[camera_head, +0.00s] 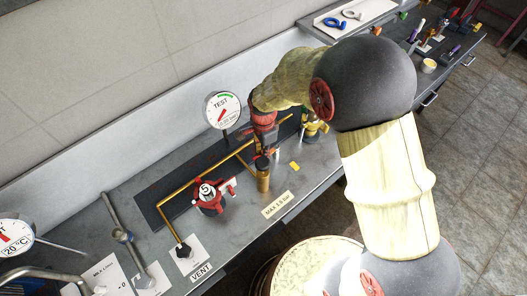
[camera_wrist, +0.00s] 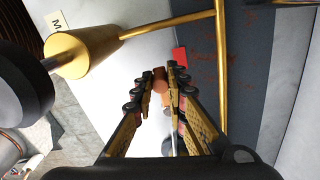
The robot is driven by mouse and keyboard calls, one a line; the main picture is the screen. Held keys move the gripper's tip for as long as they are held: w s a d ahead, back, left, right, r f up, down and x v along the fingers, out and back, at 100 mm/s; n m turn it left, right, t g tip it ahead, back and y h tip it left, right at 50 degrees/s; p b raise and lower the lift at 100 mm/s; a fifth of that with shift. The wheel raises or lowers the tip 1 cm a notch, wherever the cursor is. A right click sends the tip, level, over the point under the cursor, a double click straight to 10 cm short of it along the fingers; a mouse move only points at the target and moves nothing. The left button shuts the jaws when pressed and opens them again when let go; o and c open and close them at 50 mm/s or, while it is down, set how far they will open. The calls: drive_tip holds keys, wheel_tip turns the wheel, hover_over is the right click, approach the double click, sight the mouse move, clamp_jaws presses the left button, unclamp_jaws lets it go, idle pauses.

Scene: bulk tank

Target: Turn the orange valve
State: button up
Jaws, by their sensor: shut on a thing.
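The orange valve's handle (camera_wrist: 160,84) shows in the wrist view as a small orange-brown piece between my two fingertips. My gripper (camera_wrist: 160,74) is shut on it, with a finger on each side. In the head view my gripper (camera_head: 266,143) reaches down to the brass pipework on the bench, and it hides most of the valve there. How far the handle is turned cannot be told.
A brass cylinder (camera_wrist: 88,48) with a black knob (camera_wrist: 22,95) is close on the left in the wrist view. In the head view, a red valve (camera_head: 210,197), a TEST gauge (camera_head: 222,110) and a yellow fitting (camera_head: 313,127) stand nearby.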

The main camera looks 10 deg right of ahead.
clamp_jaws()
idle(0.3)
drive_tip(key=s+d+n+p, duration=0.1)
drive_tip(key=d+n+p, duration=0.2)
drive_tip(key=d+n, duration=0.5)
drive_tip(key=shift+s+d+n, duration=0.25)
drive_tip(key=shift+d+n, duration=0.15)
drive_tip(key=shift+n, duration=4.6)
drive_tip(key=shift+r, duration=0.1)
drive_tip(key=o, duration=0.7)
unclamp_jaws()
